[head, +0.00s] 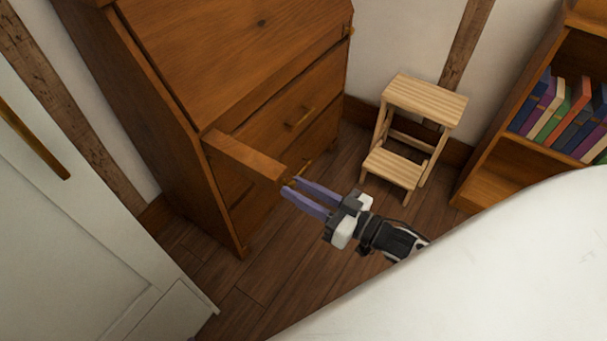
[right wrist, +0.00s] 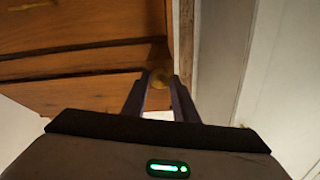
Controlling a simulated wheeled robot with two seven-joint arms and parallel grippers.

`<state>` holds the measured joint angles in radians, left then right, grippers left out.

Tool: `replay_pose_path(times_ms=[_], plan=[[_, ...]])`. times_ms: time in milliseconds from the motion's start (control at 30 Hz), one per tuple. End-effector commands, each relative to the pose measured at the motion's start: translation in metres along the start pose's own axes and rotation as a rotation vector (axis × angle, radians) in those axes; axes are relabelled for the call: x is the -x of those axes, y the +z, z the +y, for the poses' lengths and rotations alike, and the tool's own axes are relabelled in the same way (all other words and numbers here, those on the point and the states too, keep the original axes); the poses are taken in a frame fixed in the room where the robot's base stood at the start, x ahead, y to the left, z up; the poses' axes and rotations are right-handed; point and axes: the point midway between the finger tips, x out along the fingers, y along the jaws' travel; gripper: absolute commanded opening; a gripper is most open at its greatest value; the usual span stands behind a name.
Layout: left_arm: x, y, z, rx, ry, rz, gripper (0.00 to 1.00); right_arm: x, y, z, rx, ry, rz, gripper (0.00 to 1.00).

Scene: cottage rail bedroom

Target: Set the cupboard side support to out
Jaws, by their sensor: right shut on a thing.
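The wooden cupboard (head: 240,45) stands at the upper left in the head view, with a slanted front and drawers below. Its side support (head: 243,157) is a wooden bar that sticks out from the front, below the slanted panel. My right gripper (head: 291,186) is at the bar's outer end, shut on its small brass knob. The fingers hide part of the knob. My left gripper is not in view.
A wooden step stool (head: 425,100) stands right of the cupboard. A bookcase (head: 488,180) with several books is at the right edge. A white surface (head: 500,270) fills the lower right, and a white panelled door (head: 70,220) is at the left. Bare floor (head: 265,285) lies between.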

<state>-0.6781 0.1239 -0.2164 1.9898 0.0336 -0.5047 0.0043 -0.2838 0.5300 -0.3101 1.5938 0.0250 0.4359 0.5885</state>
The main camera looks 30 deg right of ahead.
Motion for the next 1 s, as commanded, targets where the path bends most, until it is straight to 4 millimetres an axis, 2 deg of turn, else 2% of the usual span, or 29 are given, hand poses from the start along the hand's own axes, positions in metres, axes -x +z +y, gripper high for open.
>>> replay_pose_path(times_ms=[467,500,567,867,1000], plan=[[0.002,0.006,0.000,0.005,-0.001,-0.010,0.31,0.003,-0.001,-0.003,0.003,-0.012,0.002,0.00],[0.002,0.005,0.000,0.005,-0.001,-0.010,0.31,0.003,-0.001,-0.003,0.003,-0.012,0.002,0.33],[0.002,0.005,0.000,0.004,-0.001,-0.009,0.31,0.003,-0.001,-0.003,0.003,-0.011,0.002,0.43],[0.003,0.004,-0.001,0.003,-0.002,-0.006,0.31,0.004,0.000,-0.003,0.001,-0.010,-0.001,0.45],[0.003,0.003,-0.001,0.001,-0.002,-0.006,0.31,0.015,0.001,-0.003,0.000,-0.009,-0.004,0.45]])
